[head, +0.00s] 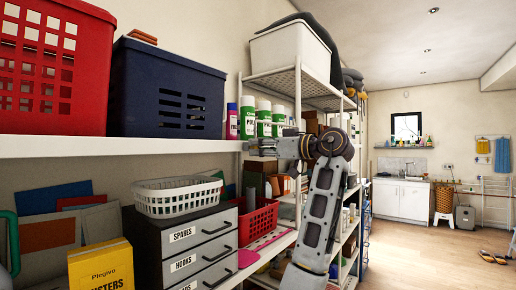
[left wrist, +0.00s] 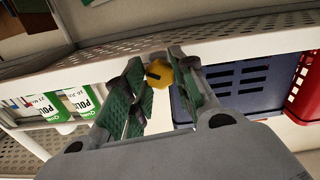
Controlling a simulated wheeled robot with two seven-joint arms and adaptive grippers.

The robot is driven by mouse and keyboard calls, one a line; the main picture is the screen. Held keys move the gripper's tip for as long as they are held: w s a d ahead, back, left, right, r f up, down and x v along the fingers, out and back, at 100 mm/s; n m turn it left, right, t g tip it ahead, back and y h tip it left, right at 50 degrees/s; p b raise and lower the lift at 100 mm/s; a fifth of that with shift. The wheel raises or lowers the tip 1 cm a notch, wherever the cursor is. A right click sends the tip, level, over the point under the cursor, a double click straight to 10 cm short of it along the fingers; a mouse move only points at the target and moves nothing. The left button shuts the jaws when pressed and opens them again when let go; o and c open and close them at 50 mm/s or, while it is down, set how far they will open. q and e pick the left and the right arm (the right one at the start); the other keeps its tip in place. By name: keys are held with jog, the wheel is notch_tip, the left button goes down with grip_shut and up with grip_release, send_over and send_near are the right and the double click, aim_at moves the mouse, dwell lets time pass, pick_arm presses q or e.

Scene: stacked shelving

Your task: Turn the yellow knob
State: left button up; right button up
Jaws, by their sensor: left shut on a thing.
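The yellow knob (left wrist: 158,77) shows in the left wrist view between the two green-padded fingers of my left gripper (left wrist: 156,70), by the edge of the white shelf (left wrist: 235,46). A dark mark shows on its face. The fingers are closed in on both sides of it. In the head view my left gripper (head: 262,146) is at the shelf-edge level, in front of the bottles, and the knob is hidden there. My right gripper is in neither view.
A navy crate (head: 167,90) and a red crate (head: 50,70) stand on the upper shelf. White-and-green bottles (head: 264,118) stand behind the gripper. Below are a white basket (head: 178,197), a drawer unit (head: 200,250) and a red basket (head: 258,222).

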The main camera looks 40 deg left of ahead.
pick_arm(q)
jog(key=n+b, duration=0.1)
jog(key=n, duration=0.2)
dwell(0.4)
dwell(0.4)
jog(key=shift+n, duration=0.3)
jog(key=shift+n+b, duration=0.3)
jog(key=shift+n, duration=0.5)
jog(key=o, duration=0.5)
